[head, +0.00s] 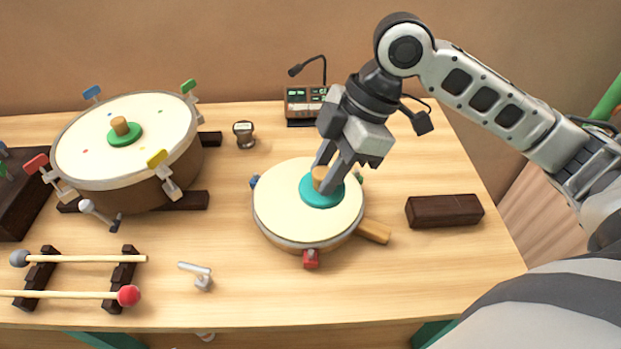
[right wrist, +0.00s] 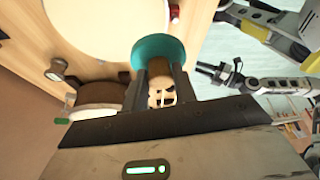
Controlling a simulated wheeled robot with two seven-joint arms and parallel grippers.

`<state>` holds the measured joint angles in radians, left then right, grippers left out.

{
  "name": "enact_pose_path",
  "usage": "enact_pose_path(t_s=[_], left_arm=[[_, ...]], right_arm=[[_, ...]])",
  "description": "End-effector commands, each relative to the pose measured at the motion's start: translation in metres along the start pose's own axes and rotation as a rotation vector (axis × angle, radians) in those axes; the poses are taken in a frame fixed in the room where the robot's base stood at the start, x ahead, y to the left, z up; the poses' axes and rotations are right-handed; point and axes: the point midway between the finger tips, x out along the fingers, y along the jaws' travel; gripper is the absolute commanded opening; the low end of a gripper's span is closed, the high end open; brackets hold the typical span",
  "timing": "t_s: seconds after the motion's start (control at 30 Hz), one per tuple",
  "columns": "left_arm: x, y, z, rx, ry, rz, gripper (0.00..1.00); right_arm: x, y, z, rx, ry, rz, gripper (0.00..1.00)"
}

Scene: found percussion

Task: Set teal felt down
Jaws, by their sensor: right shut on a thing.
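The teal felt (head: 322,190) is a round teal disc with a tan wooden knob (head: 321,174). In the head view it is over the cream head of the small drum (head: 290,215), right of and above its centre. My right gripper (head: 328,180) comes down from above and is shut on the knob. I cannot tell whether the disc touches the drumhead. The right wrist view shows the teal disc (right wrist: 160,52) just beyond the fingers. My left gripper does not show in the head view; a small dark gripper (right wrist: 213,71) at right in the right wrist view is probably it, its jaws unclear.
A larger drum (head: 85,155) with a green felt (head: 124,135) stands at left. Two mallets (head: 85,258) rest on dark racks at front left. A dark block (head: 444,211) lies right of the small drum. A device with a microphone (head: 303,100) stands behind. The front right table is clear.

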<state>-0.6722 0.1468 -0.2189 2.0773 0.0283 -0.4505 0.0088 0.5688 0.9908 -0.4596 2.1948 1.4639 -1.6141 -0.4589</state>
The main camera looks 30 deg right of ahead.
Motion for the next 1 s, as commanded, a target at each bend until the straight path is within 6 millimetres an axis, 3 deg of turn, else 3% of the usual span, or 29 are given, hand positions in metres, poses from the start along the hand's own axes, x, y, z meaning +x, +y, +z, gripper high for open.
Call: enact_pose_path(t_s=[0.13, 0.4, 0.63, 0.83, 1.0], left_arm=[[0.0, 0.0, -0.003, 0.001, 0.006, 0.0, 0.35], [0.002, 0.0, -0.003, -0.002, 0.012, 0.002, 0.35], [0.001, 0.0, -0.005, -0.003, 0.018, 0.002, 0.35], [0.001, 0.0, -0.006, -0.002, 0.018, 0.002, 0.35], [0.001, 0.0, -0.006, -0.002, 0.017, 0.002, 0.35]], right_arm=[[0.016, 0.038, 0.006, 0.004, 0.002, -0.001, 0.05], [0.057, 0.072, 0.025, 0.002, 0.0, 0.0, 0.05], [0.069, 0.083, 0.03, 0.001, 0.0, 0.0, 0.05], [0.094, 0.082, 0.042, 0.003, -0.001, -0.001, 0.05], [0.096, 0.083, 0.043, 0.0, -0.002, 0.002, 0.05]])
